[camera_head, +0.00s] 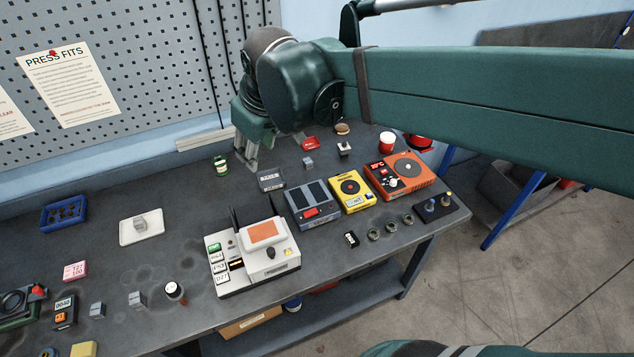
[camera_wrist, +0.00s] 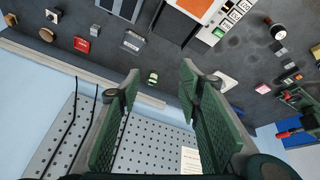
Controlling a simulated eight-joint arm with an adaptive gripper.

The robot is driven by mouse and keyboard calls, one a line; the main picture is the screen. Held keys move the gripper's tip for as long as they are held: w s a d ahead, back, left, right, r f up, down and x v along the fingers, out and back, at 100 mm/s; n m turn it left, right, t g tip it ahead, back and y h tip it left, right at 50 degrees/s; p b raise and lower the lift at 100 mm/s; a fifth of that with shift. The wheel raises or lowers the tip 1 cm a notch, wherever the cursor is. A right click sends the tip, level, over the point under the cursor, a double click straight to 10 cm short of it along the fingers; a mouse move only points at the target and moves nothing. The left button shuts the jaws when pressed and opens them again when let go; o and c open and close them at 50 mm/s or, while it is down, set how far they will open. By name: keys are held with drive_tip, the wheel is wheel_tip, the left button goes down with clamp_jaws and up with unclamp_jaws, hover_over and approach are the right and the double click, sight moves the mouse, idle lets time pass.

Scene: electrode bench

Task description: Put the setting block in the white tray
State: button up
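The white tray (camera_head: 151,237) lies flat on the bench at the left, with a small grey metal block (camera_head: 140,222) resting in it. A smaller one (camera_head: 308,163) sits at the back. I cannot tell by looks which is the setting block. My gripper (camera_head: 248,163) is over the back edge of the bench, right of the tray and apart from it. In the wrist view my gripper (camera_wrist: 160,70) is open and empty; the tray (camera_wrist: 227,80) shows beyond the right finger.
A white machine (camera_head: 255,262) with an orange top is mid-bench. Grey, yellow (camera_head: 351,190) and orange (camera_head: 400,175) devices stand right of it. The pegboard wall rises behind.

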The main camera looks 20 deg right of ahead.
drive_tip(key=s+d+f+m+t, duration=0.1)
drive_tip(key=s+d+f+m, duration=0.1)
drive_tip(key=s+d, duration=0.3)
drive_tip(key=s+d+f+m+t, duration=0.1)
drive_tip(key=s+d+f+m, duration=0.1)
drive_tip(key=s, duration=0.7)
drive_tip(key=shift+d+f+m+h, duration=0.35)
drive_tip(key=shift+d+m, duration=0.35)
drive_tip(key=shift+d, duration=0.65)
